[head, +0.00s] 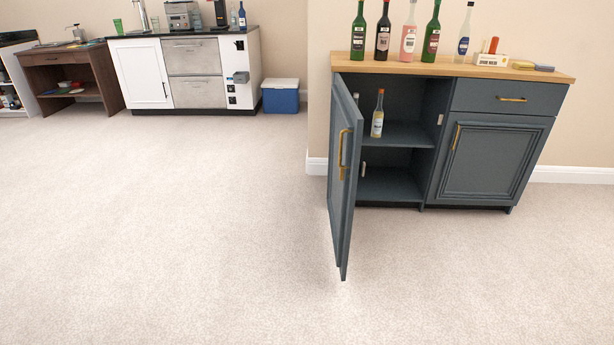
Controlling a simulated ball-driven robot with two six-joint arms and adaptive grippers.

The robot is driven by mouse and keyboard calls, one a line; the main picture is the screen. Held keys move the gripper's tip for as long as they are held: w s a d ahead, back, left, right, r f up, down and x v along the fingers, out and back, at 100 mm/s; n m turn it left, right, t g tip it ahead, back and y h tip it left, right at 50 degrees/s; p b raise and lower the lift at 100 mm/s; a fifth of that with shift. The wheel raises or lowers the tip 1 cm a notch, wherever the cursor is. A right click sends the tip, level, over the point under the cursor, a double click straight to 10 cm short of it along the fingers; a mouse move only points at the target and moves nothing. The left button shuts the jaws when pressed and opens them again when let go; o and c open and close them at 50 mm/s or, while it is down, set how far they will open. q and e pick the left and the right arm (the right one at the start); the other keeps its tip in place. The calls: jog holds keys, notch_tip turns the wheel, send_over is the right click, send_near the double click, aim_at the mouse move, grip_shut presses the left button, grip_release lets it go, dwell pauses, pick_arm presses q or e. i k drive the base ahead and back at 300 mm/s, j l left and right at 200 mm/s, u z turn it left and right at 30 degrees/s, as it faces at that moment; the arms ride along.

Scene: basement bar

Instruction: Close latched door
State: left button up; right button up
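A dark blue-grey cabinet (496,123) with a wooden top stands against the wall at the right. Its left door (341,175) is swung wide open toward me, hinged at the cabinet's left side. A brass handle (343,154) is on the door's outer face. Inside are shelves, with a clear bottle with an orange cap (377,114) on the upper one. A small light-coloured latch piece (440,119) shows on the inner right wall of the opening. The right door (487,164) and the drawer above it are shut. Neither of my grippers is in view.
Several bottles (408,38) and small boxes stand on the cabinet's wooden top (458,70). Carpet (190,230) in front and to the left is clear. A white counter unit (140,73), a brown desk (74,62) and a blue cooler (281,100) stand at the back left.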

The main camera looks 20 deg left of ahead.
aim_at(347, 121)
jog(key=i+j, duration=0.25)
jog(key=j, duration=0.15)
jog(key=i+j, duration=0.25)
jog(key=j, duration=0.15)
jog(key=i+j+u, duration=0.1)
jog(key=i+j, duration=0.2)
jog(key=j, duration=0.15)
